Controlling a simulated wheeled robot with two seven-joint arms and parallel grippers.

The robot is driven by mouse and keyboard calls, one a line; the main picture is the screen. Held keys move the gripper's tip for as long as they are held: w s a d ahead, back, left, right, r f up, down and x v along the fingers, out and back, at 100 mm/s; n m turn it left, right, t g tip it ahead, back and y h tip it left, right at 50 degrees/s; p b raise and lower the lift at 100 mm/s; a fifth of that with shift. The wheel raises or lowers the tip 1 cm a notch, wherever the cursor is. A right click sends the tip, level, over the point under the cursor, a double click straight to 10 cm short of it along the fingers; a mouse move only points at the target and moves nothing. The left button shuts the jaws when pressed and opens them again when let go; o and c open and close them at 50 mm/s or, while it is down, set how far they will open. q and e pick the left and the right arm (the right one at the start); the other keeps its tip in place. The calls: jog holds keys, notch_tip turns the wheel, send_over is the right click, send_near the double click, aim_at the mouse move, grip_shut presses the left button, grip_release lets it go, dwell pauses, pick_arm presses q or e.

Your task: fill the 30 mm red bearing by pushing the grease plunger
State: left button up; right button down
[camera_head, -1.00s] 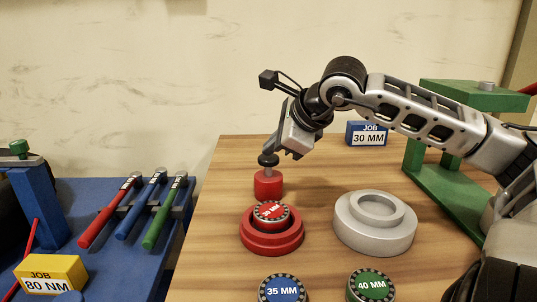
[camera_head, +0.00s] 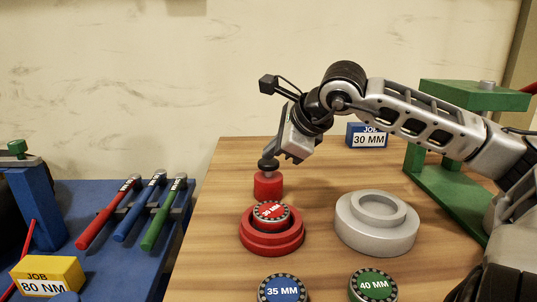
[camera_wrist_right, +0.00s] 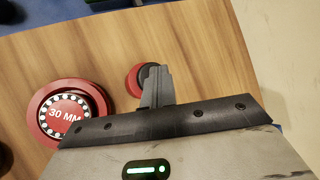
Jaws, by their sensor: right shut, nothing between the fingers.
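The red 30 mm bearing (camera_head: 270,213) sits in a round red holder (camera_head: 271,241) on the wooden table; it also shows in the right wrist view (camera_wrist_right: 66,115). Behind it stands the grease plunger, a red cylinder (camera_head: 268,186) with a black knob (camera_head: 268,164) on top. My right gripper (camera_head: 272,155) is shut and empty, with its fingertips at the top of the knob, apparently touching it. In the wrist view the shut fingers (camera_wrist_right: 157,86) partly cover the plunger (camera_wrist_right: 134,80). My left gripper is not in view.
A grey ringed block (camera_head: 376,237) stands right of the bearing. The blue 35 MM (camera_head: 282,290) and green 40 MM (camera_head: 373,285) bearings are in front.

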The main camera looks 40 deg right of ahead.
aim_at(273, 163)
jog(key=shift+f, duration=0.25)
jog(key=shift+r, duration=0.15)
jog(key=shift+r+p, duration=0.65)
jog(key=shift+r, duration=0.9)
notch_tip(273, 163, up, 5)
jog(key=p, duration=0.3)
dwell(0.6)
